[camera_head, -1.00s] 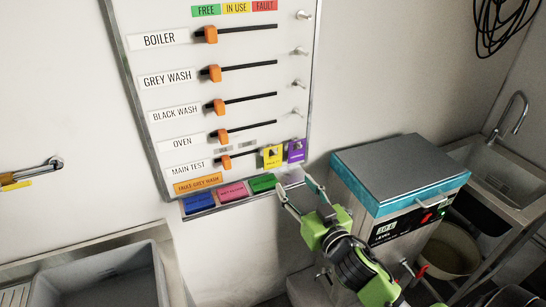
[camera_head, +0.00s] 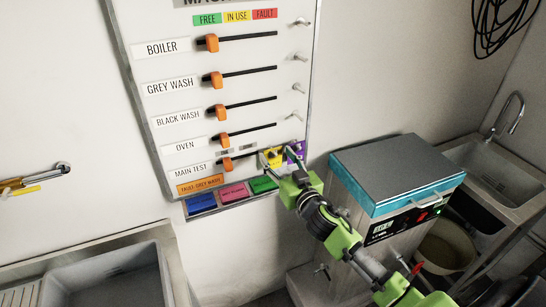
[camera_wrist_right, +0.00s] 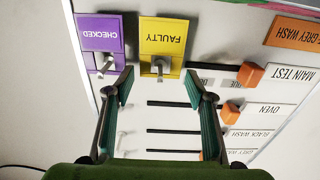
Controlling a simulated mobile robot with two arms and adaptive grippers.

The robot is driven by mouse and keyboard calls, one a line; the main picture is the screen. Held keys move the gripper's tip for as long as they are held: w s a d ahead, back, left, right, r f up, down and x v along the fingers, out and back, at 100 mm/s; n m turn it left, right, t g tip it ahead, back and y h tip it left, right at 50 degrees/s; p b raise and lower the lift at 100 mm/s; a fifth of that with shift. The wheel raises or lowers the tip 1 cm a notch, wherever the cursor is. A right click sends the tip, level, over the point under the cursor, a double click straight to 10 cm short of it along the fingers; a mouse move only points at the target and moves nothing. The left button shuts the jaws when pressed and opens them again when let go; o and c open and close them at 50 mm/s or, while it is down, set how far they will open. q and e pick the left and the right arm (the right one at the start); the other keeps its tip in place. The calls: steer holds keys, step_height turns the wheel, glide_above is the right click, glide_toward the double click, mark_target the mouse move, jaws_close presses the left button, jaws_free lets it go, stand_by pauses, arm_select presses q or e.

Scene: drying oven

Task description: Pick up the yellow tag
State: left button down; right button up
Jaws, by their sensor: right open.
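The yellow tag marked FAULTY (camera_wrist_right: 162,36) hangs on a metal peg at the lower edge of the wall board (camera_head: 180,96). In the head view the yellow tag (camera_head: 274,157) is partly covered by my right gripper (camera_head: 281,159). In the right wrist view my right gripper (camera_wrist_right: 158,82) is open and empty, with its two fingers apart on either side of the peg's line. The tag's face lies just beyond the fingertips, and I see no contact. A purple tag marked CHECKED (camera_wrist_right: 102,34) hangs beside it, close to one finger. My left gripper is not in view.
Orange sliders (camera_head: 218,111) and bare pegs (camera_head: 299,87) stick out from the board. Blue, pink and green tags (camera_head: 233,193) line its bottom edge. A grey-lidded machine (camera_head: 395,170) stands right of my right arm. Sinks are at the lower left (camera_head: 105,280) and right (camera_head: 508,180).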

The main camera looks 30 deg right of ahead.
steer(key=shift+w, duration=1.15)
steer(key=shift+s, duration=0.1)
steer(key=c, duration=0.5)
steer(key=shift+r, duration=0.8)
steer(key=shift+s+a+b, duration=0.15)
steer(key=shift+s+b, duration=0.6)
steer(key=shift+s, duration=2.25)
steer(key=shift+s+a+b, duration=0.2)
steer(key=shift+s+b, duration=0.5)
steer(key=shift+s, duration=2.3)
steer(key=shift+s+a+b, duration=0.15)
steer(key=shift+s+b, duration=0.6)
steer(key=shift+s, duration=2.25)
